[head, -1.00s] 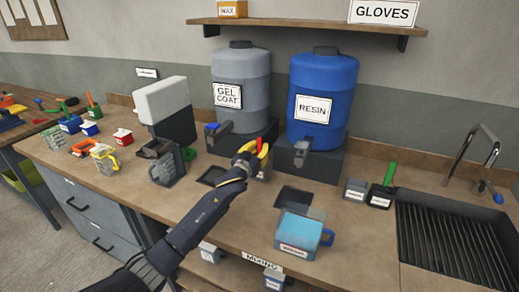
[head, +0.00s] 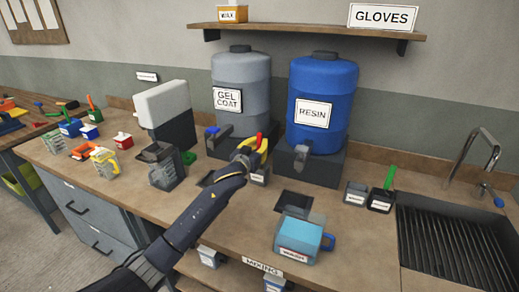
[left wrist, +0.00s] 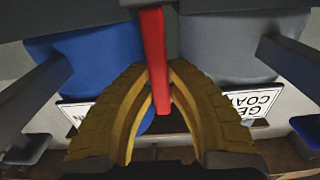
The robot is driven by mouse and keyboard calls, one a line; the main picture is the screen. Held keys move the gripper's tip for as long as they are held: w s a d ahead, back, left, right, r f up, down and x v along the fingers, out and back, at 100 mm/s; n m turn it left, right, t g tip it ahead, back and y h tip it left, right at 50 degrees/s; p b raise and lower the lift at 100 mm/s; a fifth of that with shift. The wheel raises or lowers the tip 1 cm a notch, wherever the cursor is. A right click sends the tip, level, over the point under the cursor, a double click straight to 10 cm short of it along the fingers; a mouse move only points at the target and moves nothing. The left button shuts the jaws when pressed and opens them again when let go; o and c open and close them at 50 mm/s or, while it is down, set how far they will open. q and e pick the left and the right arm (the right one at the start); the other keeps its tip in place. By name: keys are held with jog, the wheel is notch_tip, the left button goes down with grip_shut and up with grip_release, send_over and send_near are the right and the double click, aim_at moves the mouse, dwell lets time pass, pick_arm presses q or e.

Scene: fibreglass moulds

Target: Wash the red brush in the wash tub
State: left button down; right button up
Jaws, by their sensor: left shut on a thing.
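My left gripper (head: 254,152) is shut on the red handle of the red brush (head: 260,139), in front of the gap between the grey and blue drums. In the left wrist view the red handle (left wrist: 153,60) stands between the yellow fingers. The brush's lower end is hidden by the gripper. A small labelled tub (head: 259,178) is on the counter just below the gripper. Two more small labelled tubs stand at the right, one empty-looking (head: 355,194) and one with a green-handled brush (head: 388,180). Their labels are too small to read, so I cannot tell which is the wash tub. My right gripper is not in view.
The gel coat drum (head: 241,80) and resin drum (head: 323,85) stand behind, with taps jutting forward. A blue jug (head: 303,240) is at the front. The sink (head: 460,250) is at the right, with a tall faucet (head: 487,160). Cups and tools fill the left.

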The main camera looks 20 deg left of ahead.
aim_at(259, 133)
pick_arm(q)
jog(key=shift+r, duration=3.7)
jog(key=shift+a+f, duration=0.15)
jog(key=shift+f, duration=0.05)
jog(key=s+d+r+m+g+h, duration=0.25)
jog(key=s+d+m+h, duration=0.3)
jog(key=s+d, duration=0.6)
jog(key=s+d+r+m+g+h, duration=0.2)
jog(key=s+d+m+g+h, duration=0.2)
jog(key=s+d+h, duration=0.7)
jog(key=s+a+f+y, duration=0.2)
jog(key=s+f+y, duration=0.1)
jog(key=f, duration=1)
jog(key=shift+a+f+y, duration=0.15)
jog(key=shift+f+y, duration=0.25)
jog(key=shift+y, duration=0.35)
jog(key=shift+s+n, duration=0.1)
jog(key=shift+n, duration=0.15)
jog(key=shift+a, duration=0.1)
